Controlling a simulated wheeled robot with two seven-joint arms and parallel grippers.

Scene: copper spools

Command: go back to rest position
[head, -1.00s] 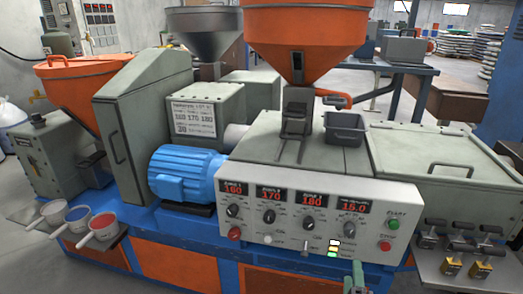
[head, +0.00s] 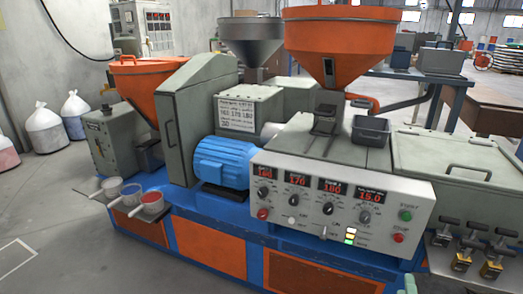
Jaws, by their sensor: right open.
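Only a small green-and-grey tip of my right gripper (head: 410,284) shows, at the bottom edge right of centre. It is open, and nothing shows between its jaws; most of it is cut off by the frame. It is in front of the machine's lower right side, below the control panel (head: 335,205). My left gripper is not in view.
A large machine with a blue base (head: 262,238), orange hopper (head: 345,35) and blue motor (head: 226,162) fills the middle. Several scoops, one being red (head: 152,202), stick out at its left end. Sacks (head: 44,128) stand far left. Grey floor (head: 50,215) is clear at left.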

